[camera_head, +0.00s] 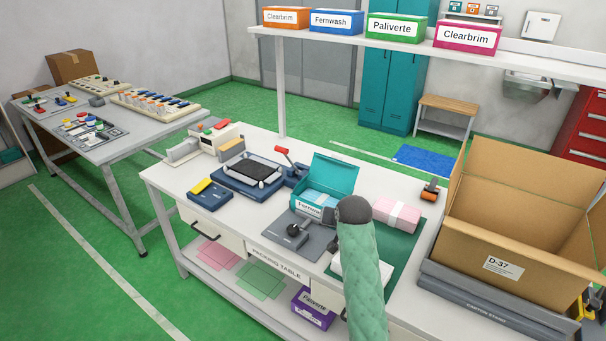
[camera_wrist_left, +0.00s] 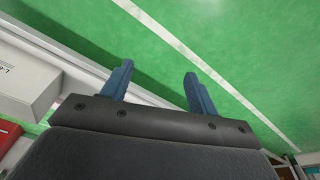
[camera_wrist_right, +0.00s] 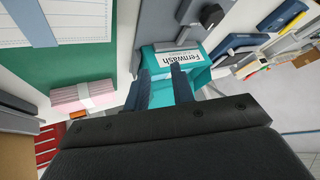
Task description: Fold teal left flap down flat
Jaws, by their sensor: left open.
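The teal box (camera_head: 345,178) stands on the packing table with a large teal panel raised at its back and pale blue contents (camera_head: 322,196) showing inside. Its Fernwash label (camera_head: 310,209) faces the front. In the right wrist view the teal box (camera_wrist_right: 203,74) lies just beyond my right gripper (camera_wrist_right: 160,68). The right fingers are a small gap apart, with teal showing between them; I cannot tell whether they touch a flap. In the head view my right arm hides that gripper and part of the box. My left gripper (camera_wrist_left: 156,72) is open and empty, away from the box.
A grey fixture (camera_head: 300,236) with a black knob sits just in front of the box. A pink pack (camera_head: 397,214) lies on the green mat (camera_head: 408,243) to the right. A large open carton (camera_head: 460,235) stands farther right. A blue tray device (camera_head: 247,175) is at left.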

